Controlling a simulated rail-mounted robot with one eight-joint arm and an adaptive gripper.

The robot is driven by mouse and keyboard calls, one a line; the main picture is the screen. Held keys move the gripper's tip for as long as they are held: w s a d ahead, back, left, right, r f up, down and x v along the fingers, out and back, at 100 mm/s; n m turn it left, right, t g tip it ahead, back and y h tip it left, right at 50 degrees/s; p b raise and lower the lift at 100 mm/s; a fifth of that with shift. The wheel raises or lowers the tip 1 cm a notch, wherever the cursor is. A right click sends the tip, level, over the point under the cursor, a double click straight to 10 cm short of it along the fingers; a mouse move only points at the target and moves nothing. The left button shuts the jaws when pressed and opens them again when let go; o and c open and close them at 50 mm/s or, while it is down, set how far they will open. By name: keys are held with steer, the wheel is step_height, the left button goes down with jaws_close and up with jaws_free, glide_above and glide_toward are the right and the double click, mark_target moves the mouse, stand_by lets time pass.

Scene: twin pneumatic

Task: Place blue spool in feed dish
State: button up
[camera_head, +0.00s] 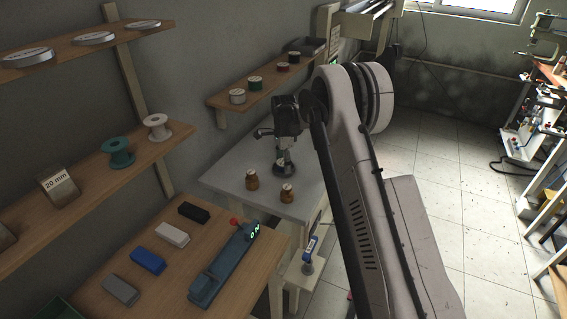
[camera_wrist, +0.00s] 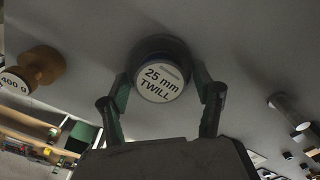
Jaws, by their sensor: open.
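A spool labelled "25 mm TWILL" (camera_wrist: 159,83) is between my gripper's fingers in the wrist view; its dark bluish side is mostly hidden behind the white label. A dark round rim behind it looks like the feed dish (camera_wrist: 181,48). In the head view the dark dish (camera_head: 285,170) stands on the grey table under my gripper (camera_head: 282,153). The spool appears to be in or right over the dish; exact contact cannot be told. My gripper is open, with one green-padded finger on each side of the spool.
A wall shelf (camera_head: 222,101) behind holds several spools. The wooden bench (camera_head: 180,275) in front holds coloured blocks and a blue device (camera_head: 222,268).

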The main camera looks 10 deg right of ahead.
step_height(320, 180, up, 12)
steer(key=b, duration=0.1)
steer(key=s+r+n+t, duration=0.2)
steer(key=s+r+n, duration=0.2)
steer(key=s+r, duration=0.75)
steer(key=s+r+n+t, duration=0.2)
steer(key=s+r+n, duration=0.2)
steer(key=s, duration=0.8)
steer(key=s+r+n+t, duration=0.1)
steer(key=s+r+n, duration=0.3)
steer(key=s, duration=0.8)
steer(key=s+f+n+t, duration=0.2)
steer(key=s+f+n, duration=0.2)
steer(key=s, duration=0.9)
step_height(320, 180, down, 3)
steer(key=shift+r+n, duration=0.15)
steer(key=shift+n, duration=0.25)
step_height(320, 180, down, 6)
steer(key=b, duration=0.6)
steer(key=shift+r, duration=0.15)
